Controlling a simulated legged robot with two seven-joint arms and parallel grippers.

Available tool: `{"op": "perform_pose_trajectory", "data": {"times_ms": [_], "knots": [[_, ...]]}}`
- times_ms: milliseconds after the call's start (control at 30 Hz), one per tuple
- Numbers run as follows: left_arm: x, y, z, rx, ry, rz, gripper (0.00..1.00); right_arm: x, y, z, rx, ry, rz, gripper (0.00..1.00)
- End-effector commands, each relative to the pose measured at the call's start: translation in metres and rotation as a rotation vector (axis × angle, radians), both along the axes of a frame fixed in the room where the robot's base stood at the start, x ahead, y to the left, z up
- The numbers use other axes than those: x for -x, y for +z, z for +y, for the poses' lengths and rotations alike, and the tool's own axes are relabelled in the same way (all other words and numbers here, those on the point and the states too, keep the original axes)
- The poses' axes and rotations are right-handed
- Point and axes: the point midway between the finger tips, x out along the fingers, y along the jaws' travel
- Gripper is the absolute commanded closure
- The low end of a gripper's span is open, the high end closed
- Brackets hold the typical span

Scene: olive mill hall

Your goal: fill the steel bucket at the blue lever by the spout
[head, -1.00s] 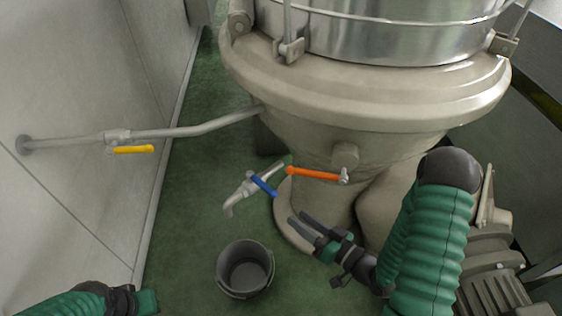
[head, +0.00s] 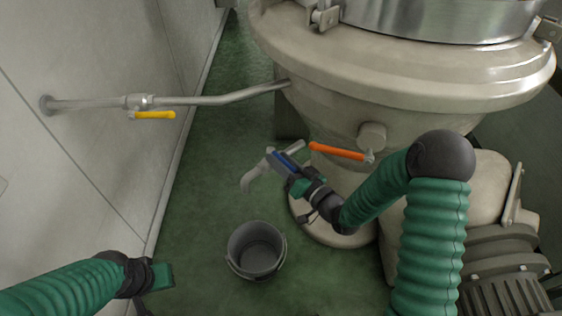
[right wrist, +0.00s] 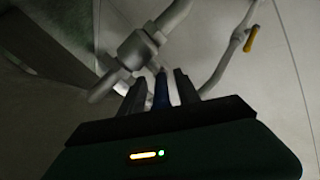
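The dark grey bucket (head: 240,262) stands upright on the floor, in front of the spout (head: 250,180). Its inside looks empty. The blue lever (head: 287,163) sits on the spout's valve, partly covered by my right gripper (head: 284,166). In the right wrist view the blue lever (right wrist: 161,92) lies between the two fingers of my right gripper (right wrist: 158,92), with gaps showing on both sides. The fingers are open around it. My left gripper (head: 160,276) is at the lower left, left of the bucket and apart from it; its finger opening cannot be made out.
An orange lever (head: 338,151) sits just right of the blue one on the large beige machine (head: 400,85). A wall pipe (head: 210,99) with a yellow lever (head: 154,115) runs at the left. Green floor (head: 205,200) is clear around the bucket.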

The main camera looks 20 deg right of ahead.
Motion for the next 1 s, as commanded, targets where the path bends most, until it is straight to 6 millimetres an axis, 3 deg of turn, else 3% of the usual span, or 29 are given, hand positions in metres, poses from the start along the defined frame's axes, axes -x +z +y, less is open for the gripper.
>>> {"op": "perform_pose_trajectory", "data": {"times_ms": [200,500,1000], "knots": [[0.0000,0.0002,0.0000,0.000,0.000,0.000,1.00,-0.0004,0.0001,0.0002,0.000,0.000,0.000,0.61],[0.0000,0.0001,0.0000,0.000,0.000,0.000,1.00,-0.0002,-0.0003,-0.0004,0.000,-0.001,0.000,1.00],[0.0000,0.0000,0.0000,0.000,0.000,0.000,1.00,-0.0001,-0.0010,-0.0007,0.001,-0.002,0.002,1.00]]}}
